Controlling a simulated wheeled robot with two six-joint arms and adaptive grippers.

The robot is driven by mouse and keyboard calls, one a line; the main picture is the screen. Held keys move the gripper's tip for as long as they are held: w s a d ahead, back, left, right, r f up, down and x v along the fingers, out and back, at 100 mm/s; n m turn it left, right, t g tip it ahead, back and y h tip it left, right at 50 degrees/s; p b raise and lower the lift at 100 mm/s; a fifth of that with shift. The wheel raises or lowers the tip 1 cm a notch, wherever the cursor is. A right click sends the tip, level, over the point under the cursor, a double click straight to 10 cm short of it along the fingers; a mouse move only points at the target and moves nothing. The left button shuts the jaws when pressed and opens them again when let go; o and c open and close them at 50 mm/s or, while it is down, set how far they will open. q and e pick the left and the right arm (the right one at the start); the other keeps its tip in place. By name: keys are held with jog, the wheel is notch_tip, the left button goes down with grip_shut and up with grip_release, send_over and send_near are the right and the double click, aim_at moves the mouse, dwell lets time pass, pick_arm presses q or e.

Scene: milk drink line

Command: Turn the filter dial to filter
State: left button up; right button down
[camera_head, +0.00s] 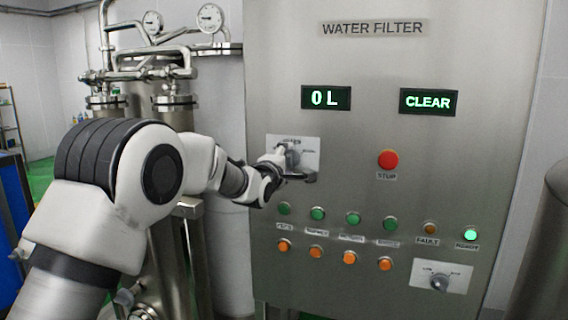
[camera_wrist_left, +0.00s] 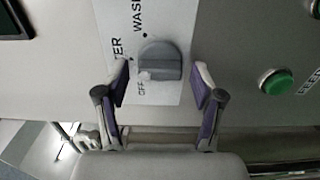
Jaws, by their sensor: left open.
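The filter dial (camera_wrist_left: 160,61) is a grey knob on a white plate (camera_head: 309,148) on the steel panel. In the left wrist view its plate shows OFF, WASH and a partly hidden label ending in "ER". A pale pointer mark on the knob faces the OFF side. My left gripper (camera_wrist_left: 162,84) is open, with one finger on each side of the knob and a gap showing at the right finger. In the head view my left gripper (camera_head: 294,168) is at the dial and covers part of it. My right gripper is not in view.
The panel (camera_head: 455,165) carries a red stop button (camera_head: 388,160), several green and orange buttons, and a second dial (camera_head: 439,283) low on the right. Displays read 0 L (camera_head: 326,98) and CLEAR (camera_head: 428,102). Steel tanks and pipes (camera_head: 150,75) stand left of the panel.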

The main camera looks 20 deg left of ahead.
pick_arm(q)
jog(key=s, duration=1.1)
jog(key=shift+s+a, duration=0.2)
jog(key=shift+s, duration=0.2)
jog(key=shift+f, duration=0.15)
